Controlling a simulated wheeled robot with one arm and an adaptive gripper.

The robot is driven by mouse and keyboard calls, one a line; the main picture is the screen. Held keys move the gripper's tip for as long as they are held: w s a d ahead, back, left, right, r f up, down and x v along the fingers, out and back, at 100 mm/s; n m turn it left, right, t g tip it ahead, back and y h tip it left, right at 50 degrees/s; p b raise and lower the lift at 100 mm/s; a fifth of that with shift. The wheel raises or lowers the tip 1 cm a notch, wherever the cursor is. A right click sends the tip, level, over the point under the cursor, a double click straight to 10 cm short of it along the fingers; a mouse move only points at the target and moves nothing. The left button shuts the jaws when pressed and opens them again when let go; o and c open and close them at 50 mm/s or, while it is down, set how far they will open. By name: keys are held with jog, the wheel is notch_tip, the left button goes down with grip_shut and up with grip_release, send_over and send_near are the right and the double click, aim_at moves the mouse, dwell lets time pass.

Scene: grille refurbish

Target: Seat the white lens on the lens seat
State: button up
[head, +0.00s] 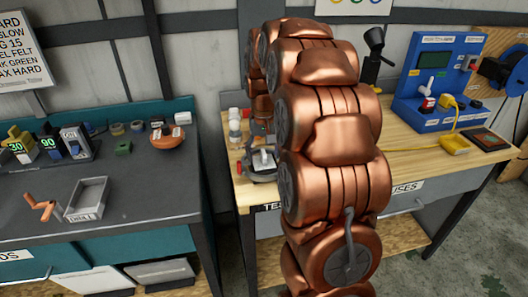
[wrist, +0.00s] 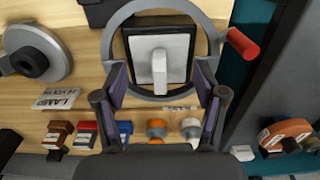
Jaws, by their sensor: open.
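The white lens (wrist: 174,47), a pale square plate with a raised grip tab, lies on a dark square seat (wrist: 131,49) inside a grey ring in the wrist view. Its tab shows small in the head view (head: 264,158), on the wooden bench left of my arm. My gripper (wrist: 162,79) is open, with one finger on each side of the tab and a visible gap to both. I cannot tell whether the plate is fully down in the seat. My arm hides most of the gripper in the head view.
A red handle (wrist: 243,44) sticks out from the ring. A grey round lamp part (wrist: 36,52) lies to the left. Orange and white bottles (wrist: 190,128) and small coloured blocks (wrist: 87,133) stand nearby. A blue panel (head: 436,85) stands on the bench at right.

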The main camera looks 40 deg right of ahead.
aim_at(264, 152)
jog(key=shift+r, duration=0.1)
jog(key=shift+r+p, duration=0.85)
jog(key=shift+r, duration=2.6)
jog(key=shift+s, duration=0.1)
